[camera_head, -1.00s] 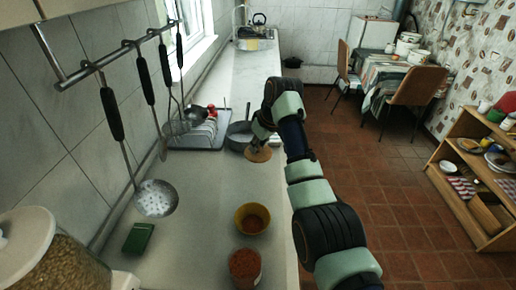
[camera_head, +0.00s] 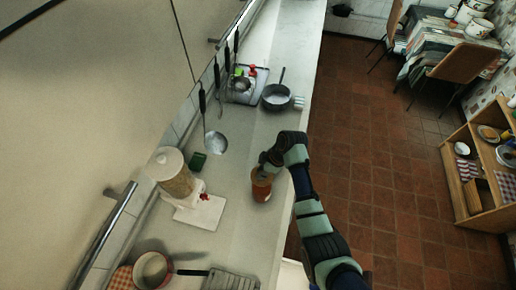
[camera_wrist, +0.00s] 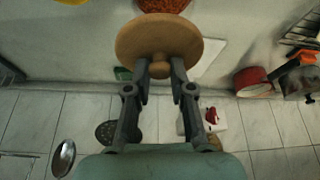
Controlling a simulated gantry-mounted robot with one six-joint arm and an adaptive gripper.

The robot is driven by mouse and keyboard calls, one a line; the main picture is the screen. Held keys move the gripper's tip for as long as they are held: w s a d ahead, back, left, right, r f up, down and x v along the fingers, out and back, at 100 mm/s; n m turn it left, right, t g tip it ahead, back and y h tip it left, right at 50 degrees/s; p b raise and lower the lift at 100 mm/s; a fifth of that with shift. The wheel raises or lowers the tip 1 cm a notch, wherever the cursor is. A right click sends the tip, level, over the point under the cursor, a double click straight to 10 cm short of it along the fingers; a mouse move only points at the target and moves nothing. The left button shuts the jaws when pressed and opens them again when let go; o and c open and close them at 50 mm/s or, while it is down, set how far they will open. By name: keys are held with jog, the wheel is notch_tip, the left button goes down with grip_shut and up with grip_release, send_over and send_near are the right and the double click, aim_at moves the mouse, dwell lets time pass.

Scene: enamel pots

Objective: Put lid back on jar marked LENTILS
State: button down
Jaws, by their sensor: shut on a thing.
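My gripper (camera_head: 264,168) is low over the counter at the jar of orange-red contents (camera_head: 261,189). In the wrist view my gripper (camera_wrist: 160,70) is shut on the knob of a round wooden lid (camera_wrist: 142,38). The orange-red contents of the open jar (camera_wrist: 165,5) show just past the lid's edge at the top of that view. The lid is apart from the jar mouth or just overlapping it; I cannot tell its height. No marking on the jar is readable.
A lidded glass jar of grain (camera_head: 175,172) stands left, beside a white board (camera_head: 200,213) and a green box (camera_head: 197,161). A saucepan (camera_head: 277,97) stands farther back, a pot (camera_head: 154,268) in front. A yellow rim (camera_wrist: 70,2) shows in the wrist view.

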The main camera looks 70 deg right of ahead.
jog(key=shift+s+a, duration=0.15)
jog(key=shift+a, duration=0.3)
notch_tip(320, 180, down, 5)
jog(key=b, duration=0.4)
jog(key=shift+d+r+b, duration=0.1)
jog(key=shift+r+b, duration=0.05)
jog(key=shift+b, duration=0.15)
jog(key=shift+f+b, duration=0.55)
jog(key=shift+f, duration=0.25)
jog(key=shift+f+p, duration=0.15)
jog(key=shift+p, duration=0.15)
dwell(1.2)
jog(key=c, duration=0.9)
grip_release()
